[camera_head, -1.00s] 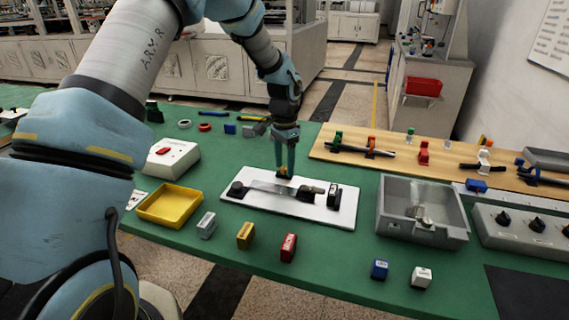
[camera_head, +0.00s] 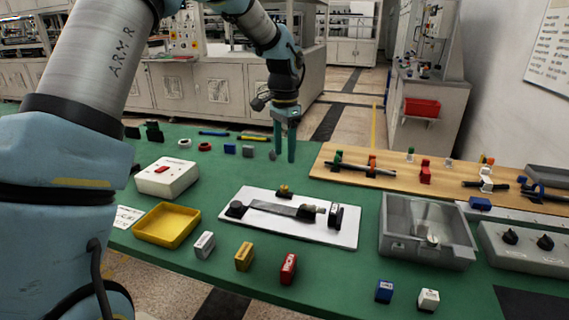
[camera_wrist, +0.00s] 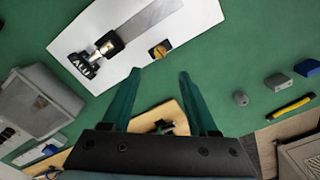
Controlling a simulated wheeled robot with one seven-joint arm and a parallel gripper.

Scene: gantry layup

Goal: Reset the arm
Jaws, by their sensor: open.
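My gripper (camera_head: 284,155) hangs over the green table behind the white board, with its two teal fingers apart and nothing between them. In the wrist view my gripper (camera_wrist: 160,90) is also open and empty. The white board (camera_head: 340,238) carries a dark and metal tool-like piece (camera_head: 275,208). A small brass-and-black piece (camera_head: 284,191) sits on the board near its back edge; it also shows in the wrist view (camera_wrist: 160,50), apart from the fingers.
A grey bin (camera_head: 395,252) stands right of the board, a yellow tray (camera_head: 152,240) left of it. A white box with a red switch (camera_head: 165,182) is behind the tray. A wooden board (camera_head: 330,178) holds clips and tools. Small coloured blocks (camera_head: 244,256) line the front.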

